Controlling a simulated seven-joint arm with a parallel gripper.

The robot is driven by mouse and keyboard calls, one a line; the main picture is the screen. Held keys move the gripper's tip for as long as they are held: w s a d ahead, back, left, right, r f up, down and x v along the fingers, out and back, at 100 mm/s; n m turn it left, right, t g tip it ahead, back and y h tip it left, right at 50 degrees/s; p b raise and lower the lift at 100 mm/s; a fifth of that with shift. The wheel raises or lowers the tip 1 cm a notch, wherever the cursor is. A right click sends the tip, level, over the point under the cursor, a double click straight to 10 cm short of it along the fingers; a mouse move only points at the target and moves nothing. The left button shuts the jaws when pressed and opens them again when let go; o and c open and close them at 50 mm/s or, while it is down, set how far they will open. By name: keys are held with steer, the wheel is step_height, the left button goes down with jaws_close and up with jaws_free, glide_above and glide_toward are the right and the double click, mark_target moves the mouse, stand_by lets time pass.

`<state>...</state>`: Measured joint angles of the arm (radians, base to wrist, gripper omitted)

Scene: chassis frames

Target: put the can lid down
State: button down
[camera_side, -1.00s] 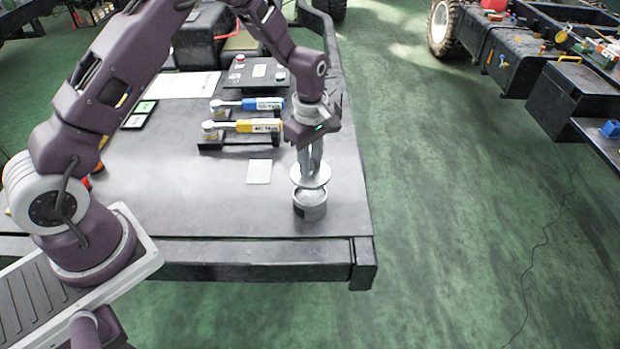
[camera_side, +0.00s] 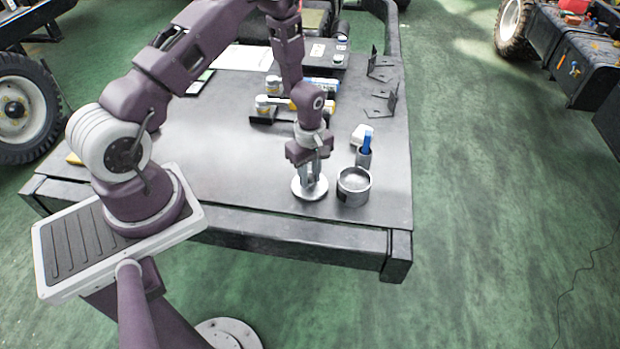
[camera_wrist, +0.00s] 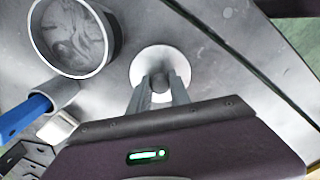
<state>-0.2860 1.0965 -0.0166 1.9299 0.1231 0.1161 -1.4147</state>
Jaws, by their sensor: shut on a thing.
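The can lid (camera_side: 310,189) is a round, pale metal disc with a small knob. My gripper (camera_side: 309,176) is shut on the knob from above, and the lid lies flat, low at the table top. I cannot tell whether it touches the table. The open grey can (camera_side: 354,187) stands upright just right of the lid, apart from it. In the wrist view the lid (camera_wrist: 170,62) is below my fingertips (camera_wrist: 159,88), and the can (camera_wrist: 74,40) is at the upper left with its grey inside showing.
A small cup with a blue-handled tool (camera_side: 367,145) stands behind the can, beside a white block (camera_side: 359,133). Black brackets (camera_side: 385,95) lie farther back. The table (camera_side: 230,190) is bare left of the lid.

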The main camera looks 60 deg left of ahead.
steer(key=shift+f, duration=0.5)
steer(key=shift+f, duration=0.15)
steer(key=c, duration=1.2)
jaws_free()
